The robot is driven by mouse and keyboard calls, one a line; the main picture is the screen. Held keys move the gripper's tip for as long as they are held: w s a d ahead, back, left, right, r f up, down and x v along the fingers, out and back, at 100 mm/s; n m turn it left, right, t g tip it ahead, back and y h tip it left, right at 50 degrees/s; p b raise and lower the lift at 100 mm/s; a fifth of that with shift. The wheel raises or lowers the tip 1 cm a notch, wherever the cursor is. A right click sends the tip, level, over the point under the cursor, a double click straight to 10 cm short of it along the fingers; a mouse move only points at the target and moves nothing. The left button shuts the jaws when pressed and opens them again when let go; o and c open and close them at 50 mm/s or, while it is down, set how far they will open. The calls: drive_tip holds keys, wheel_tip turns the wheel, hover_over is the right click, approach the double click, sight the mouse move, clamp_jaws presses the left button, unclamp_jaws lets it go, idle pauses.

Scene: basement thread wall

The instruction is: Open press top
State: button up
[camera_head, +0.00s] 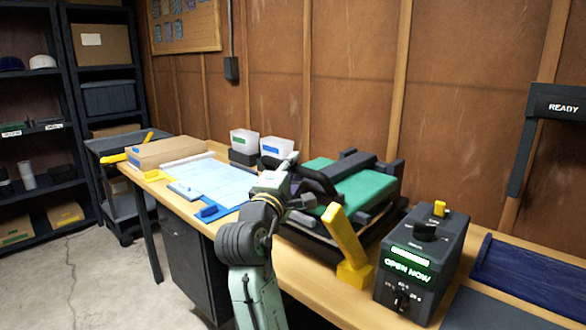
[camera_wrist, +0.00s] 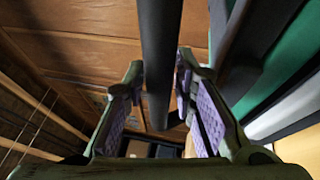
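The press (camera_head: 345,195) is a dark machine on the workbench with a green pad showing under a black upper part. A dark bar handle (camera_head: 318,183) sits at its left side. My gripper (camera_head: 303,201) is at this handle, partly hidden by my own wrist. In the wrist view, a thick dark bar (camera_wrist: 160,60) runs down between my two purple-padded fingers (camera_wrist: 159,85). The fingers stand apart on either side of the bar. Whether either pad touches it is hard to tell. The green pad also shows at the right of the wrist view (camera_wrist: 285,55).
A yellow lever (camera_head: 345,238) stands in front of the press. Right of it is a black control box (camera_head: 424,262) reading "OPEN NOW". A blue tray (camera_head: 535,273) lies further right. Light blue sheets (camera_head: 220,180), a cardboard box (camera_head: 165,151) and white bins (camera_head: 276,147) are left. A "READY" sign (camera_head: 562,107) hangs right.

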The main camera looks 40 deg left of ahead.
clamp_jaws()
idle(0.4)
